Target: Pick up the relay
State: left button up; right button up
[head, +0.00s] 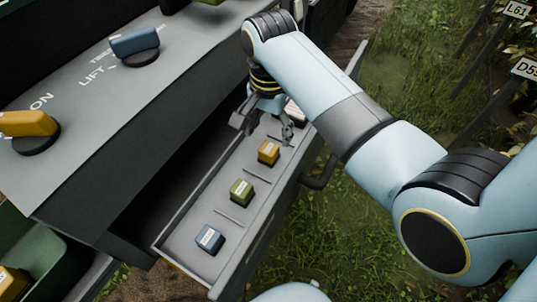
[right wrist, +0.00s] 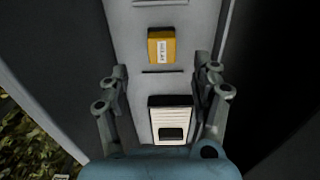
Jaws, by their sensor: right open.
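An open drawer (head: 169,238) holds a row of small block-shaped relays, each with a pale label. A blue one (head: 209,239) is nearest, then a green one (head: 242,191), then a yellow one (head: 268,152). A black-and-white one (head: 296,112) at the far end is partly hidden by my right gripper (head: 264,132). In the right wrist view, the open fingers of my right gripper (right wrist: 161,92) stand on either side of the black-and-white relay (right wrist: 171,119), with gaps beside it. The yellow relay (right wrist: 161,46) lies beyond the fingertips. My left gripper is not in view.
A sloped grey panel (head: 75,120) with a yellow knob (head: 30,128) and a blue knob (head: 134,43) stands left of the drawer. A drawer handle (head: 322,172) juts out on the right. A green bin (head: 35,250) is at lower left. Grass lies right.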

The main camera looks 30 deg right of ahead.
aim_at(269, 148)
jog(key=f, duration=0.3)
jog(key=f+b, duration=0.1)
jog(key=f, duration=0.3)
jog(key=shift+w+d+f, duration=0.1)
jog(key=shift+w+f, duration=0.1)
jog(key=shift+f, duration=0.05)
jog(key=c, duration=1.3)
